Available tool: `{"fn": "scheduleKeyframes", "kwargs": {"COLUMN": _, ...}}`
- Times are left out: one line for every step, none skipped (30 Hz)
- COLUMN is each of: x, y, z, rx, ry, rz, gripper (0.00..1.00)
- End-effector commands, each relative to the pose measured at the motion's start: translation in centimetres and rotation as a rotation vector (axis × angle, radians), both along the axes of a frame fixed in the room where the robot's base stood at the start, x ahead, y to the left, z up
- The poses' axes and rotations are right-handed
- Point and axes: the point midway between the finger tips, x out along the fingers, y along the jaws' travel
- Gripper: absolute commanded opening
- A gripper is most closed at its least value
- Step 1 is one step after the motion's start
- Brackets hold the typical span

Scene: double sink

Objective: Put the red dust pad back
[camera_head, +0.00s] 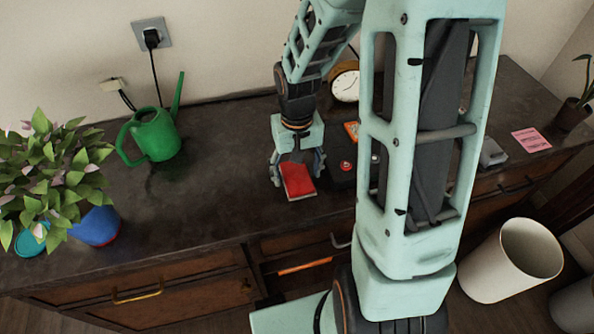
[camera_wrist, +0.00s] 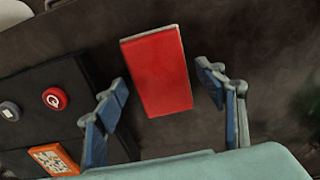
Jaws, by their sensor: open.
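The red dust pad (camera_head: 298,181) is a flat red rectangular block with a pale edge. It appears to lie on the dark countertop, just left of a black tray. My gripper (camera_head: 297,174) points down over it with the jaws open. In the wrist view the red dust pad (camera_wrist: 158,72) shows between the two blue fingers of my gripper (camera_wrist: 163,82), with a gap on each side. The black tray (camera_wrist: 50,92) beside it holds a round red piece (camera_wrist: 55,98), a round grey piece (camera_wrist: 10,111) and an orange patterned block (camera_wrist: 54,159). My arm hides part of the tray in the head view.
A green watering can (camera_head: 155,135) and a leafy plant in a blue pot (camera_head: 95,227) stand to the left. A clock (camera_head: 345,86) stands behind. A pink note (camera_head: 531,140) lies right. A white bin (camera_head: 510,262) stands below the front edge. The counter left of my gripper is clear.

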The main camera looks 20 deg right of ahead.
Motion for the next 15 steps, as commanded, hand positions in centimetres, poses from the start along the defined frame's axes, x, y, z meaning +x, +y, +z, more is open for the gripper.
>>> {"fn": "scheduleKeyframes", "kwargs": {"x": 0.0, "y": 0.0, "z": 0.1, "rx": 0.0, "ry": 0.0, "rz": 0.0, "gripper": 0.65}}
{"fn": "scheduleKeyframes", "kwargs": {"x": 0.0, "y": 0.0, "z": 0.2, "rx": 0.0, "ry": 0.0, "rz": 0.0, "gripper": 0.65}}
{"fn": "scheduleKeyframes", "kwargs": {"x": 0.0, "y": 0.0, "z": 0.4, "rx": 0.0, "ry": -0.001, "rz": 0.0, "gripper": 0.65}}
{"fn": "scheduleKeyframes", "kwargs": {"x": 0.0, "y": 0.0, "z": 0.6, "rx": 0.0, "ry": -0.001, "rz": 0.0, "gripper": 0.65}}
{"fn": "scheduleKeyframes", "kwargs": {"x": 0.1, "y": 0.0, "z": 1.0, "rx": -0.001, "ry": -0.003, "rz": 0.0, "gripper": 0.65}}
{"fn": "scheduleKeyframes", "kwargs": {"x": 0.2, "y": 0.0, "z": 1.6, "rx": -0.001, "ry": -0.005, "rz": 0.0, "gripper": 0.65}}
{"fn": "scheduleKeyframes", "kwargs": {"x": 0.2, "y": -0.1, "z": 2.1, "rx": -0.001, "ry": -0.005, "rz": 0.0, "gripper": 0.65}}
{"fn": "scheduleKeyframes", "kwargs": {"x": 0.2, "y": 0.0, "z": 2.8, "rx": -0.001, "ry": -0.006, "rz": 0.0, "gripper": 0.65}}
{"fn": "scheduleKeyframes", "kwargs": {"x": 0.1, "y": 0.0, "z": 3.6, "rx": -0.001, "ry": -0.006, "rz": -0.001, "gripper": 0.65}}
{"fn": "scheduleKeyframes", "kwargs": {"x": 0.2, "y": 0.0, "z": 4.3, "rx": -0.001, "ry": -0.006, "rz": -0.001, "gripper": 0.65}}
{"fn": "scheduleKeyframes", "kwargs": {"x": 0.2, "y": -0.1, "z": 5.0, "rx": -0.002, "ry": -0.007, "rz": 0.0, "gripper": 0.65}}
{"fn": "scheduleKeyframes", "kwargs": {"x": 0.2, "y": 0.0, "z": 5.9, "rx": -0.001, "ry": -0.007, "rz": 0.0, "gripper": 0.65}}
{"fn": "scheduleKeyframes", "kwargs": {"x": 0.2, "y": 0.0, "z": 6.6, "rx": -0.001, "ry": -0.007, "rz": -0.001, "gripper": 0.65}}
{"fn": "scheduleKeyframes", "kwargs": {"x": 0.2, "y": 0.0, "z": 7.3, "rx": 0.0, "ry": -0.007, "rz": -0.001, "gripper": 0.65}}
{"fn": "scheduleKeyframes", "kwargs": {"x": 0.2, "y": 0.0, "z": 8.1, "rx": -0.001, "ry": -0.007, "rz": -0.001, "gripper": 0.65}}
